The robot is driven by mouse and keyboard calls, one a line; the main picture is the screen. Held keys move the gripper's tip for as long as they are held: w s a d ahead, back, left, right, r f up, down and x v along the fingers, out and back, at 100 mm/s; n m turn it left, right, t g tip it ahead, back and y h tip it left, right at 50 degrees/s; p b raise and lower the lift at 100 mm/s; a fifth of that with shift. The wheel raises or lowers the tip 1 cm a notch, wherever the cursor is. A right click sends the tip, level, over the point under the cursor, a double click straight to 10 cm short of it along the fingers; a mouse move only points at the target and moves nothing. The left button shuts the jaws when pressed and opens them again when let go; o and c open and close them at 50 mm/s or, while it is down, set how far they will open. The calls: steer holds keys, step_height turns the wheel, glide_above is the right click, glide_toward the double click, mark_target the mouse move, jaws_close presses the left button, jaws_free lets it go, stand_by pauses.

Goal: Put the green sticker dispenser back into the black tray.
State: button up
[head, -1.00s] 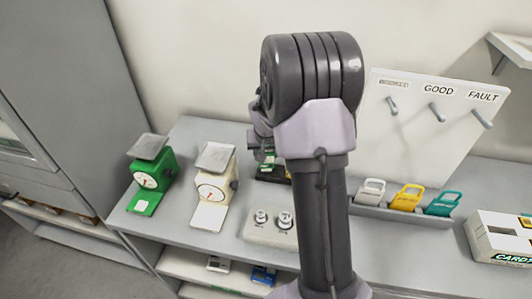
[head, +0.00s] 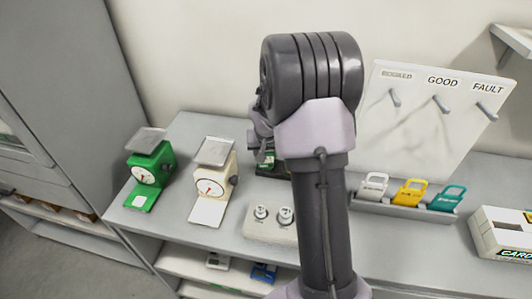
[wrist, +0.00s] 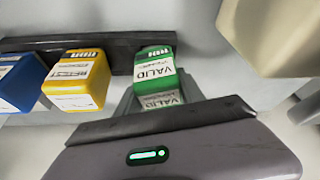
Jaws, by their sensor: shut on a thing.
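The green sticker dispenser (wrist: 153,60), with white VALID labels, is between the fingers of my gripper (wrist: 160,98) in the wrist view. My gripper is shut on it. The dispenser overlaps the right end of the long black tray (wrist: 112,44). I cannot tell whether it rests in the tray or hangs just above it. In the head view the green dispenser (head: 268,159) shows only in part beside my arm. The black tray (head: 268,172) is mostly hidden there by my arm.
In the wrist view a yellow dispenser (wrist: 78,85) and a blue one (wrist: 20,82) sit along the tray to the left. A cream scale (head: 212,180), a green scale (head: 150,172), a weight block (head: 270,230) and a grey tag rack (head: 395,211) stand on the table.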

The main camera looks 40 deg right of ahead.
steer(key=o, duration=1.3)
steer(key=p+v, duration=0.5)
steer(key=v, duration=1.3)
steer(key=s+a+y+b, duration=0.1)
steer(key=s+a+b, duration=0.1)
steer(key=s+a, duration=0.4)
steer(key=s+a+r+n+t+y+b, duration=0.1)
steer(key=s+a+y+b, duration=0.1)
steer(key=s+a, duration=0.5)
steer(key=s+a+n+t+y+b, duration=0.1)
steer(key=s+a+b, duration=0.2)
steer(key=s+a, duration=0.4)
steer(key=shift+a+r+y, duration=0.15)
steer(key=shift+a+y, duration=0.15)
steer(key=shift+a, duration=2.15)
